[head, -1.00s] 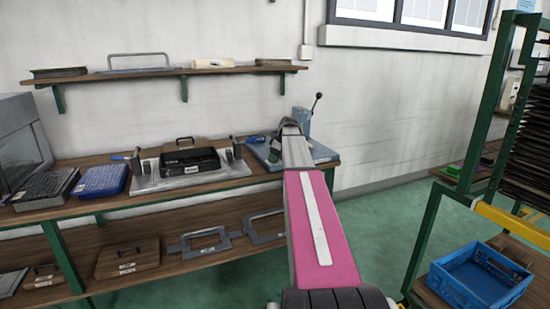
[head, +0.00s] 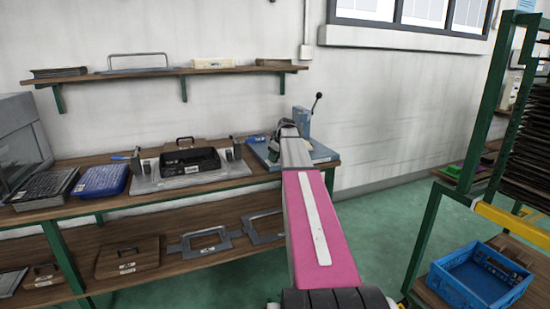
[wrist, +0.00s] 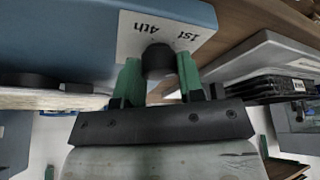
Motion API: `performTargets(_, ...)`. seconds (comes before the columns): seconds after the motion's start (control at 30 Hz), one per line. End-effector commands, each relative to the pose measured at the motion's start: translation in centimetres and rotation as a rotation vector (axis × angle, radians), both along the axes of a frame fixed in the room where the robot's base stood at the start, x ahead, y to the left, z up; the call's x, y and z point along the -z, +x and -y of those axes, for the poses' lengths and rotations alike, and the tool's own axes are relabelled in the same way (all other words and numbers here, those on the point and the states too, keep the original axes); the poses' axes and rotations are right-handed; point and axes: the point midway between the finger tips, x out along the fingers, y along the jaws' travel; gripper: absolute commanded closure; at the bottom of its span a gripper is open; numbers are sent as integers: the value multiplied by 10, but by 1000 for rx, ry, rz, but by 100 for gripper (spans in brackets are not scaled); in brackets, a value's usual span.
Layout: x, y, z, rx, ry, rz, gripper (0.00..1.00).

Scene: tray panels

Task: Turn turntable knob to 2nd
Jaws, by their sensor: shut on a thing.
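The turntable is a blue machine base (head: 322,152) at the right end of the workbench. It also fills the upper left of the wrist view (wrist: 60,35). The label shows "1st" and "4th" upside down; other marks are hidden or out of view. The green fingers of my gripper (wrist: 157,78) are shut on the knob, one on each side. In the head view my arm hides the knob and the fingers.
A grey fixture with a black tray (head: 190,162), a blue tray (head: 101,180) and a dark grid tray (head: 45,184) stand on the workbench to the left. A green rack (head: 442,190) with a blue crate (head: 480,276) stands at the right. Green floor between is clear.

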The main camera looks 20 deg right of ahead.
Motion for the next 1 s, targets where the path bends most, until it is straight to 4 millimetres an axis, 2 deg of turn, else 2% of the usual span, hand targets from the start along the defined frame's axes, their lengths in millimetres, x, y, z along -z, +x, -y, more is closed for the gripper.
performTargets(1.0, 0, 0, -4, 963, -3, 0, 88)
